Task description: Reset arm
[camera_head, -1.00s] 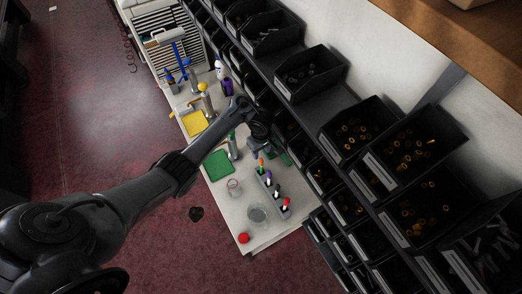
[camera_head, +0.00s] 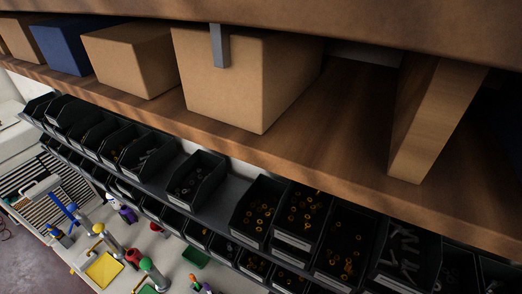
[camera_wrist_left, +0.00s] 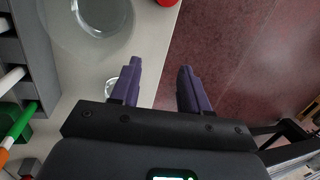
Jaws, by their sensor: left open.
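My left gripper (camera_wrist_left: 157,88) shows in the left wrist view with its two purple fingers apart and nothing between them. It hangs over the edge of the pale table (camera_wrist_left: 155,50), with the red floor beyond. A clear round dish (camera_wrist_left: 95,15) is at the top left of that view. A smaller clear glass (camera_wrist_left: 110,88) is partly hidden behind the left finger. Neither arm shows in the head view. My right gripper is not in any view.
In the head view, dark bins (camera_head: 255,212) with small parts line a rack. Cardboard boxes (camera_head: 225,80) stand on a wooden shelf (camera_head: 310,130) above. A yellow mat (camera_head: 104,270) lies on the table at lower left. In the wrist view, a rack (camera_wrist_left: 38,60) with pens is at the left edge.

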